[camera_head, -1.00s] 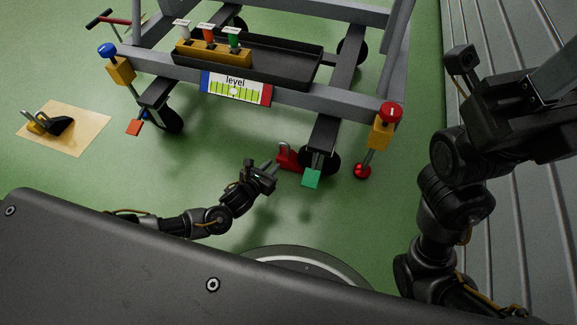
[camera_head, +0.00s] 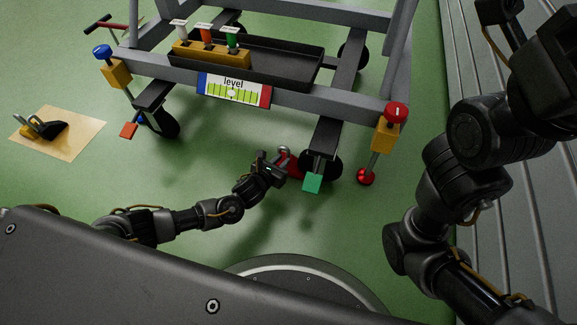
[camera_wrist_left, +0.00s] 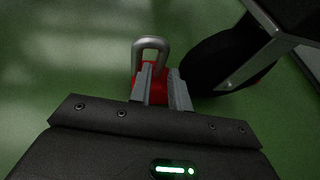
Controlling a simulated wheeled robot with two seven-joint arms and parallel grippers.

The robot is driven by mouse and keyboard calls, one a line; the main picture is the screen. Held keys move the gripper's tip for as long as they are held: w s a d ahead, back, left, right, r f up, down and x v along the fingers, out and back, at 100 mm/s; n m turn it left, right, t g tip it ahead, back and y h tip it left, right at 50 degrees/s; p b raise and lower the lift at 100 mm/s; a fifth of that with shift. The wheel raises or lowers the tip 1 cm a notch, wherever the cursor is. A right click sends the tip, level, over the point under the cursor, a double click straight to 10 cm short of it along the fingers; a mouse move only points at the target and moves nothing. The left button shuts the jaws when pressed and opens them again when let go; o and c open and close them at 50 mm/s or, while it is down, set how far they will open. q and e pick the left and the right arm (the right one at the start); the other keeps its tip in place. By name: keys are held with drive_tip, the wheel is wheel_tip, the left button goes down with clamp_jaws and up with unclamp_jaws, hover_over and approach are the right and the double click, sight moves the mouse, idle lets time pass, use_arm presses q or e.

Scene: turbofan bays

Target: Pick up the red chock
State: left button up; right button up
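The red chock (camera_head: 297,168) is on the green floor beside the cart's front right wheel, partly hidden by my left gripper. In the left wrist view its red body (camera_wrist_left: 158,92) shows between and behind the fingers, and its grey loop handle stands just beyond the fingertips. My left gripper (camera_head: 279,160) is at the chock from the left; its two fingers (camera_wrist_left: 163,84) are apart, the left one overlapping the handle's lower part in view. I see no firm grip on it. My right arm rises at the right; its fingers are not visible.
The grey cart (camera_head: 290,103) stands over the chock, with a black wheel (camera_head: 321,165) and a green block (camera_head: 312,183) close by. A red-knobbed jack (camera_head: 388,130) is to the right. A yellow and black chock (camera_head: 45,128) lies on a tan mat (camera_head: 75,145) far left.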

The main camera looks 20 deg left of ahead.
sight(286, 157)
use_arm(q)
drive_tip(key=b+x, duration=0.1)
drive_tip(key=x, duration=0.1)
drive_tip(key=b+x, duration=0.1)
drive_tip(key=shift+w+d+f+b, duration=0.1)
drive_tip(key=shift+w+f+b, duration=0.1)
drive_tip(key=shift+f+b, duration=0.2)
drive_tip(key=shift+w+r, duration=0.1)
drive_tip(key=shift+r, duration=0.1)
clamp_jaws()
idle(0.9)
